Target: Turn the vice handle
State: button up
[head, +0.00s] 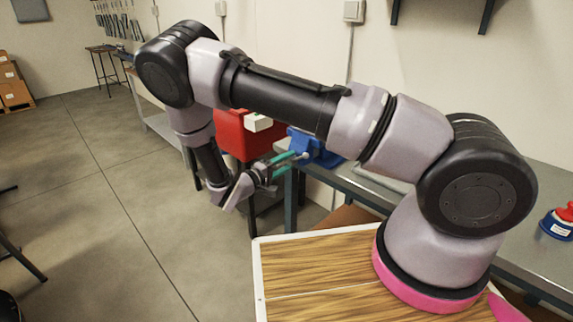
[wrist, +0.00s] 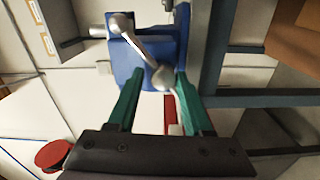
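The blue vice (head: 318,150) is fixed at the edge of the grey workbench, partly hidden behind my arm in the head view. It also shows in the wrist view (wrist: 128,65), with its silver vice handle (wrist: 140,45) slanting from upper left to lower right. My gripper (head: 285,164) has green fingers and is at the front of the vice. In the wrist view my gripper (wrist: 160,80) is open, its fingers apart. The handle's lower rounded end appears between the fingertips, nearer the right finger, with a gap on the left. I cannot tell whether a finger touches it.
The grey workbench (head: 352,185) runs along the wall, with dark legs near my gripper. A red cabinet (head: 232,140) stands behind the gripper, with a white object (head: 258,122) by it. A red and blue item (head: 560,222) lies at right. The floor at left is largely clear.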

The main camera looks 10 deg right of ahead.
jog(key=shift+o, duration=0.7)
jog(key=shift+f, duration=0.1)
jog(key=shift+s, duration=0.1)
jog(key=v, duration=1)
jog(key=shift+s+a, duration=0.2)
jog(key=shift+a, duration=0.1)
